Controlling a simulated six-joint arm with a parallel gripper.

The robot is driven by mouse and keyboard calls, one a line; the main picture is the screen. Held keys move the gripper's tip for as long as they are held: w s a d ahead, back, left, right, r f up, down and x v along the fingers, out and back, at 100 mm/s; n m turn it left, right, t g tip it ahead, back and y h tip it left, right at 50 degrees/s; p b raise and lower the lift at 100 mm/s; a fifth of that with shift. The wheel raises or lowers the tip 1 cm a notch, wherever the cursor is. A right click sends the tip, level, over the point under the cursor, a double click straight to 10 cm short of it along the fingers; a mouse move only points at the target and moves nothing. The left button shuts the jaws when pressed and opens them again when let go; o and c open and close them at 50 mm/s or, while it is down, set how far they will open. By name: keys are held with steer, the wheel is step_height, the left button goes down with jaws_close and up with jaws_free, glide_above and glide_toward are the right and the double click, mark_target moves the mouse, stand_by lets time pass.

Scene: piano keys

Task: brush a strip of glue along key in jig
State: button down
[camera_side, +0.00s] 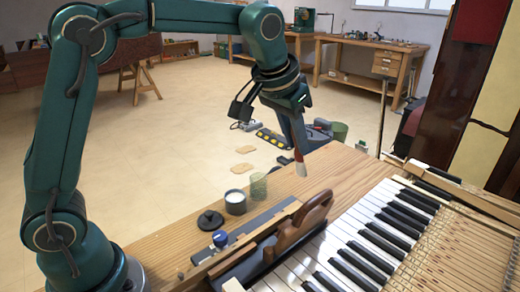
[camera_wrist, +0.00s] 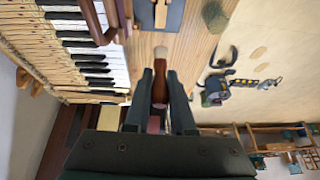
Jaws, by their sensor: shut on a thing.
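My gripper (camera_side: 294,132) is shut on a brush and holds it in the air above the wooden bench top. The brush (camera_side: 299,157) points downward in the side view; its brown handle (camera_wrist: 160,88) sits between my fingers in the wrist view, with a pale end beyond them. A jig (camera_side: 250,238) with a long grey bar and a blue knob (camera_side: 220,239) lies to the lower left of the brush, apart from it. I cannot clearly tell the key from the jig. A white-filled glue pot (camera_side: 235,202) stands behind the jig.
A greenish glass (camera_side: 258,186) and a black lid (camera_side: 210,221) stand near the pot. A brown curved wooden piece (camera_side: 302,222) rises between the jig and the piano keys (camera_side: 372,225). Bare bench top lies below the brush.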

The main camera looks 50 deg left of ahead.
steer(key=shift+a+f, duration=0.1)
steer(key=shift+f, duration=0.1)
steer(key=shift+f, duration=2.9)
steer(key=shift+f, duration=0.95)
steer(key=shift+s+r, duration=0.15)
steer(key=shift+s, duration=7)
steer(key=shift+w, duration=7.15)
